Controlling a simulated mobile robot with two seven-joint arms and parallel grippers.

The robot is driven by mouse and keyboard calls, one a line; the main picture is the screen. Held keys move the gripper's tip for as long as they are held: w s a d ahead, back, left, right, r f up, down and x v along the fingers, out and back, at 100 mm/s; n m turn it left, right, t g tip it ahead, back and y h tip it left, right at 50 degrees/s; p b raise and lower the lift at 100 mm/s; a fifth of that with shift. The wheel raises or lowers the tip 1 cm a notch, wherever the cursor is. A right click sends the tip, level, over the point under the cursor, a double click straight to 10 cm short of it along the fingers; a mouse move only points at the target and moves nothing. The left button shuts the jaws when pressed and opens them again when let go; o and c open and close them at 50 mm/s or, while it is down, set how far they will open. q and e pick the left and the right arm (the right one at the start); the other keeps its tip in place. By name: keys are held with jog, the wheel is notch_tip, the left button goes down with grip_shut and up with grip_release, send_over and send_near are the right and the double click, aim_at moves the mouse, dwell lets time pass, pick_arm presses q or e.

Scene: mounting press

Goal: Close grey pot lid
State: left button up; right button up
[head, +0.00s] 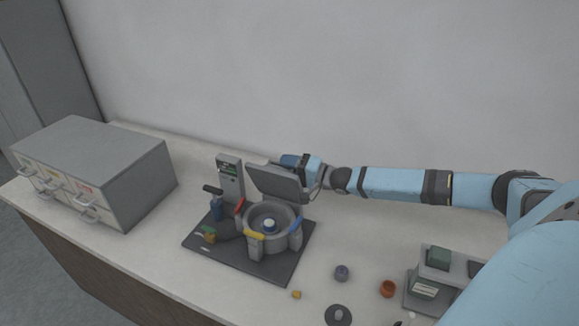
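The grey pot (251,223) stands on a dark base plate (256,265) near the middle of the counter. Its flat grey lid (277,183) is raised and tilted up at the back of the pot. Inside the open pot is a small piece with a pale top (269,224). My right gripper (291,160) is at the upper back side of the lid, with my blue arm reaching in from the right. Its fingertips are mostly hidden behind the lid, and contact cannot be made out. My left gripper is not in view.
A drawer cabinet (140,180) is at the left.

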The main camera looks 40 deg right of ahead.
jog(key=shift+d, duration=0.1)
jog(key=shift+s+d+f, duration=0.1)
jog(key=shift+s+d, duration=0.05)
jog(key=shift+s, duration=0.05)
jog(key=v, duration=1.3)
jog(key=shift+b, duration=0.4)
jog(key=shift+s, duration=0.1)
